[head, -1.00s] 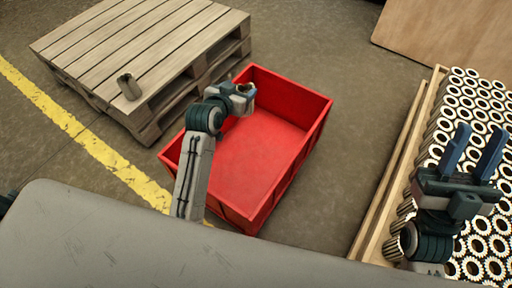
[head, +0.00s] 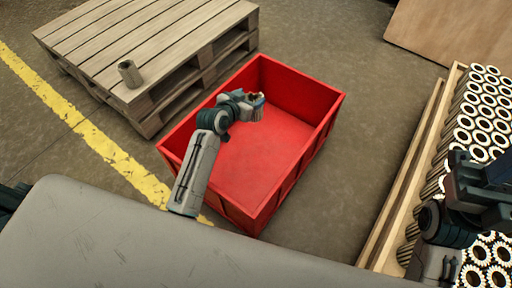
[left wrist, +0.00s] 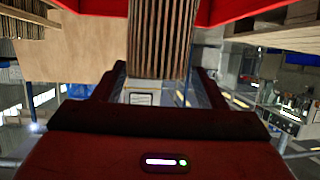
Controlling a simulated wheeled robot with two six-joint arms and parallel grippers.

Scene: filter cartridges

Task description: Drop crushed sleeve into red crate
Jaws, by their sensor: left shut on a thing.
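My left gripper (head: 256,104) is over the inside of the red crate (head: 256,158), near its back left part. In the left wrist view it is shut on a brown pleated sleeve (left wrist: 161,38), whose far end runs out of the top of the picture. A strip of red crate (left wrist: 232,10) shows beyond it. In the head view the sleeve is mostly hidden by the gripper, and I cannot make out its crushed shape. The visible crate floor is bare. My right gripper (head: 487,172) is at the right edge, over the cartridges, its fingers not clear.
A wooden pallet (head: 120,35) stands behind and left of the crate, with one grey-brown sleeve (head: 130,74) upright on it. A wooden-sided tray (head: 408,185) of many cartridges (head: 484,112) is at the right. A yellow line (head: 105,150) crosses the floor.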

